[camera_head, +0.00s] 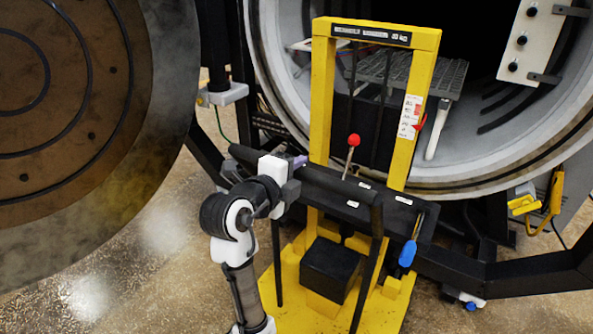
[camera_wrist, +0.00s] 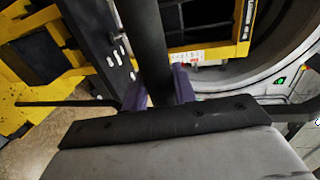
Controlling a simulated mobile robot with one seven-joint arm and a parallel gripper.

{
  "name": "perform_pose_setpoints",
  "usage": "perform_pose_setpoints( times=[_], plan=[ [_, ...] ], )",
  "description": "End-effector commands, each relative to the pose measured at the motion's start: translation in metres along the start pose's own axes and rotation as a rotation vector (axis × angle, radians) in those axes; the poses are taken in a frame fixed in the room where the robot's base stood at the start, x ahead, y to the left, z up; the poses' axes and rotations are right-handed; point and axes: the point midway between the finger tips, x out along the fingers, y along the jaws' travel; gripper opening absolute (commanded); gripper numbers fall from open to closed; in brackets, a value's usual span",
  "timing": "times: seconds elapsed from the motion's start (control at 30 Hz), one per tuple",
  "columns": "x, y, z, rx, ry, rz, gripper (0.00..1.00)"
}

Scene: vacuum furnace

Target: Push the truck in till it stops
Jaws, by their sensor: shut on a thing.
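The yellow lift truck (camera_head: 421,92) stands upright in front of the round furnace mouth (camera_head: 480,182), with its mast overlapping the opening. Its black push bar (camera_head: 335,183) faces me. My gripper (camera_head: 300,161) is shut on the left part of this bar. In the wrist view the purple fingers of my gripper (camera_wrist: 160,88) sit on either side of the black bar (camera_wrist: 147,45). The truck's yellow frame (camera_wrist: 22,75) shows at the left there. Whether the truck touches a stop is hidden.
The large round furnace door (camera_head: 115,130) stands open at the left. A grey grate (camera_head: 445,78) shows behind the mast in the furnace mouth. A red-knobbed lever (camera_head: 353,141) and a blue-handled lever (camera_head: 407,253) are on the truck. Black frame beams flank it. Bare floor lies at lower left.

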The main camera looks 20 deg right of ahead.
Motion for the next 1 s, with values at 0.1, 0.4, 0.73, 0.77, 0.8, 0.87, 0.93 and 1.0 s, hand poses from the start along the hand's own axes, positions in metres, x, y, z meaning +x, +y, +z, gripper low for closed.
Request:
perform_pose_setpoints(
  times=[0.1, 0.4, 0.73, 0.77, 0.8, 0.87, 0.93, 1.0],
  plan=[
    [0.004, 0.001, 0.000, 0.000, 0.001, 0.001, 0.00],
    [0.053, -0.011, 0.000, 0.003, 0.001, -0.002, 0.00],
    [0.056, -0.013, -0.002, 0.004, 0.004, -0.003, 0.00],
    [0.056, -0.013, -0.002, 0.004, 0.004, -0.003, 0.30],
    [0.056, -0.013, -0.002, 0.004, 0.004, -0.003, 0.35],
    [0.056, -0.013, -0.002, 0.003, 0.004, -0.002, 0.43],
    [0.056, -0.012, -0.001, 0.003, 0.002, -0.002, 0.47],
    [0.056, -0.012, -0.001, 0.002, 0.002, -0.001, 0.47]
  ],
)
